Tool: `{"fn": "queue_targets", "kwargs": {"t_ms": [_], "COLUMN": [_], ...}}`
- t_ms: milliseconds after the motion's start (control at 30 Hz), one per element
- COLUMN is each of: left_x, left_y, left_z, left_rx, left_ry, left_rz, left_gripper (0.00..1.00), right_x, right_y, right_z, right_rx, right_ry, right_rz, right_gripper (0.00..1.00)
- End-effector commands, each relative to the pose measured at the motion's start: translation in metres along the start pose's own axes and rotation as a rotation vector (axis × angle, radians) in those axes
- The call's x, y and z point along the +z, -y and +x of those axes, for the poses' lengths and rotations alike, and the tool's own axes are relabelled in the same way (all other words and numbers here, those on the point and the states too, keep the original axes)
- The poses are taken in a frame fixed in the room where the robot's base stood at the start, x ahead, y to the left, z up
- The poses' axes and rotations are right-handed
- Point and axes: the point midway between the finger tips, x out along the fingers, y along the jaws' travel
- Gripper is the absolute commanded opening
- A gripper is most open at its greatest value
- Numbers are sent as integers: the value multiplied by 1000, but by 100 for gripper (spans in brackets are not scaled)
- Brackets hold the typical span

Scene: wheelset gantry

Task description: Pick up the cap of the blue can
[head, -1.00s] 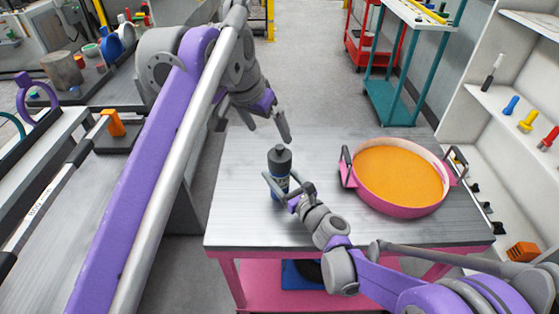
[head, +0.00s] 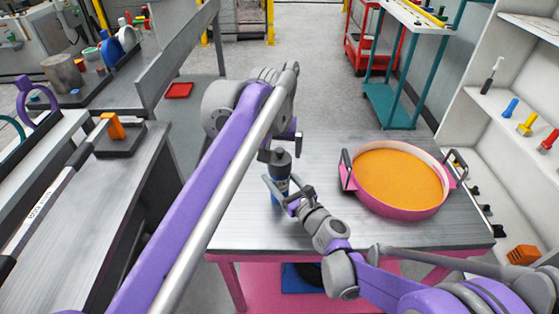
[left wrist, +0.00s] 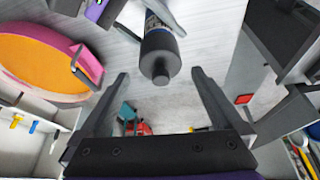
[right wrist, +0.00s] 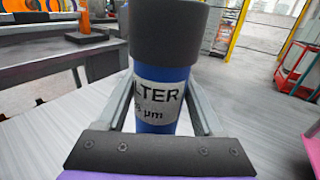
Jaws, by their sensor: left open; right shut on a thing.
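The blue can (right wrist: 160,96) stands upright on the grey table, with a white label on its body. Its dark grey cap (head: 281,157) is on top; the cap also shows in the left wrist view (left wrist: 160,54), with a small knob facing that camera. My right gripper (head: 281,189) is shut around the can's body, below the cap, one finger on each side. My left gripper (head: 282,146) is open just above the cap. In the left wrist view its fingertips (left wrist: 160,74) are apart, one on each side of the cap's end, with gaps.
A pink pan (head: 408,211) with orange contents stands on the table (head: 330,150), right of the can. A white shelf (head: 490,110) with small tools is at the right. A teal cart (head: 390,104) stands beyond the table. Table space behind the can is clear.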

Motion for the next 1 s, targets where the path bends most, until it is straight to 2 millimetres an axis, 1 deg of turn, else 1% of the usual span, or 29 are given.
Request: {"fn": "queue_targets", "kwargs": {"t_ms": [300,433,633,767,800,867,900,1000], "left_x": [-2,-2,-2,-2,-2,-2,-2,-2], "left_y": [1,1,1,1,1,1,1,1], "left_z": [43,50,51,50,50,50,50,50], "left_rx": [0,1,1,1,1,1,1,1], "left_ry": [-1,-2,-2,-2,-2,-2,-2,-2], "left_rz": [1,1,1,1,1,1,1,1], "left_gripper": [100,100,100,77,69,59,51,35], "right_x": [0,0,0,0,0,0,0,0], "right_y": [0,0,0,0,0,0,0,0], "right_z": [0,0,0,0,0,0,0,0], "right_rx": [0,0,0,0,0,0,0,0], "right_ry": [0,0,0,0,0,0,0,0], "right_rz": [0,0,0,0,0,0,0,0], "right_gripper": [0,0,0,0,0,0,0,0]}}
